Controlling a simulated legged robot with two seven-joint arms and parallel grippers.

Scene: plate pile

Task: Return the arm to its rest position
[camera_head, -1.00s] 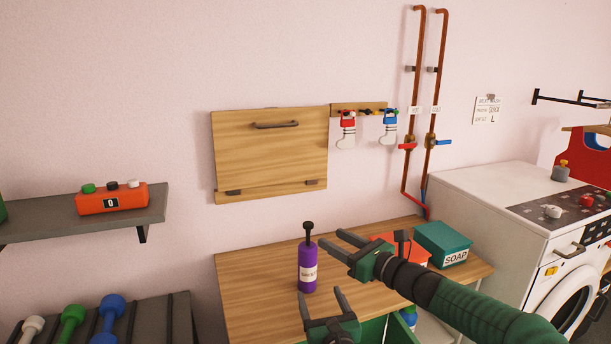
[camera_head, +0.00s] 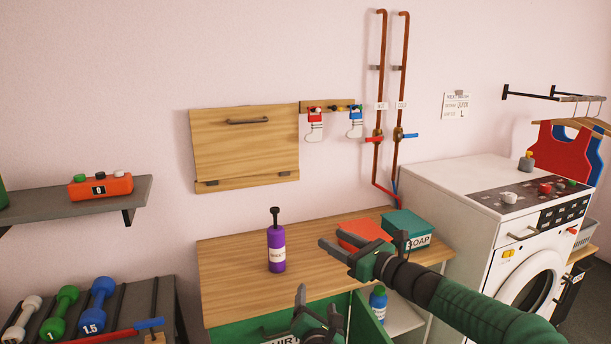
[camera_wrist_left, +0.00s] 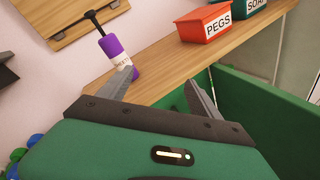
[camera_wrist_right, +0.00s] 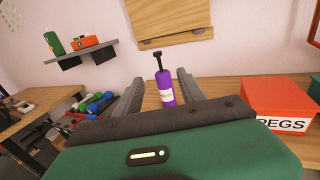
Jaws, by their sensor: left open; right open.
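My right gripper (camera_head: 342,252) is open and empty in the head view, in front of the red box and above the wooden counter. My left gripper (camera_head: 318,312) is open and empty, lower in the head view, by the green drawer below the counter edge. Its open fingers also show in the left wrist view (camera_wrist_left: 158,92). A purple bottle (camera_head: 277,250) with a black pump stands upright on the counter (camera_head: 228,265), apart from both grippers. In the right wrist view the bottle (camera_wrist_right: 166,90) appears between the open fingers but beyond them.
The red pegs box (camera_head: 362,233) and teal soap box (camera_head: 408,226) stand at the counter's right end. A white washing machine (camera_head: 440,185) stands to the right. A dumbbell rack (camera_head: 140,295) is at the lower left.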

